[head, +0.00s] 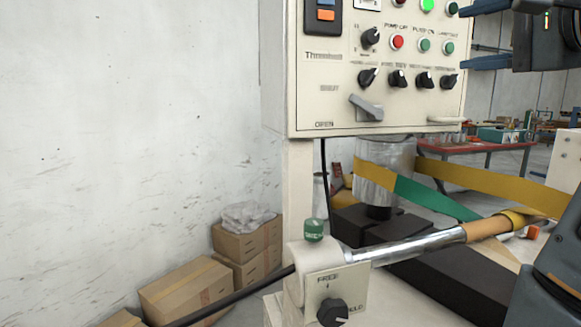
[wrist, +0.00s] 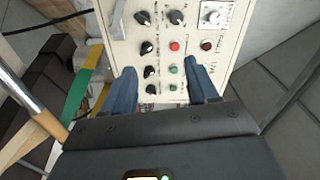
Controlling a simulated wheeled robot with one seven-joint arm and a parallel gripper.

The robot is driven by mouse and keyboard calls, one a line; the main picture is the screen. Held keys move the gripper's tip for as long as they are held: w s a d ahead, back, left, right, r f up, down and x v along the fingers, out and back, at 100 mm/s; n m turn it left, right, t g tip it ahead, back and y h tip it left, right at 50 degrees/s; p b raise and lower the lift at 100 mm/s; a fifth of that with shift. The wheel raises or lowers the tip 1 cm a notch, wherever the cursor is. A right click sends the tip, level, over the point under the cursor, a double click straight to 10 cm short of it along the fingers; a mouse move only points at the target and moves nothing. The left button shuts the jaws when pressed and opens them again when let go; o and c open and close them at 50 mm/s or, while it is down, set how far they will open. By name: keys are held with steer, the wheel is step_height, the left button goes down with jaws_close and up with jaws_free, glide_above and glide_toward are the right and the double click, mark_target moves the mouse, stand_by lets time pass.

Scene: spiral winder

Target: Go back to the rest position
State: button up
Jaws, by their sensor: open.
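My gripper (head: 464,36) is at the top right of the head view, in front of the right side of the cream control panel (head: 341,107). Its two blue fingers are spread apart with nothing between them. I cannot tell the exact gap between fingertips and panel. The grey lever (head: 367,108) above the OPEN label is clear of the fingers.
Below the panel stand a metal roller (head: 375,172) with yellow and green bands, a shiny bar (head: 415,245), and a box with a black FREE/HOLD knob (head: 332,312). Cardboard boxes (head: 185,290) lie by the left wall. A red table (head: 485,150) is behind.

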step_height(320, 180, down, 30)
steer(key=s+n+h, duration=0.3)
steer(key=h, duration=0.1)
steer(key=s+f+n+g+h, duration=0.15)
steer(key=s+f+n, duration=0.35)
steer(key=s+f, duration=1.45)
steer(key=s+a+r+n, duration=0.1)
steer(key=s+n, duration=0.1)
steer(key=s, duration=0.8)
steer(key=s+a+r+n, duration=0.1)
steer(key=s+a+n, duration=0.1)
steer(key=s, duration=0.9)
steer(key=shift+s+r+n+g, duration=0.15)
steer(key=shift+n+g, duration=0.3)
steer(key=shift+n, duration=0.05)
steer(key=shift+y, duration=0.25)
